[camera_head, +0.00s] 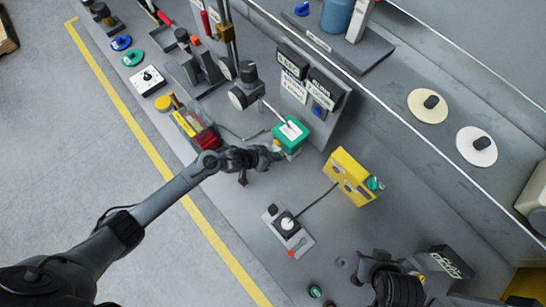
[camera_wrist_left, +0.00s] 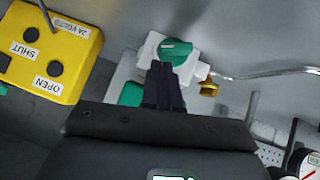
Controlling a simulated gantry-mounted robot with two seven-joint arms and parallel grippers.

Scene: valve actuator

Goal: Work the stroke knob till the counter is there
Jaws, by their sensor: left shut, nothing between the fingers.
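A green box with a white top (camera_head: 291,135) stands on the bench in the head view. A round green knob (camera_wrist_left: 176,50) sits on a white block in the left wrist view; I cannot tell for sure that it is the stroke knob. My left gripper (camera_head: 272,155) is beside the green box. In the left wrist view its fingers (camera_wrist_left: 162,78) are shut and empty, overlapping the knob's lower edge; contact cannot be told. No counter reading is legible. My right gripper (camera_head: 367,268) is a dark shape at the bottom of the head view, its fingers unclear.
A yellow box (camera_head: 350,176) stands right of the green box; its SHUT and OPEN labels show in the left wrist view (camera_wrist_left: 48,50). A cable runs to a small grey joystick-like unit (camera_head: 287,228). A sign board (camera_head: 322,105) stands behind. A thin pipe (camera_wrist_left: 265,74) lies right of the knob.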

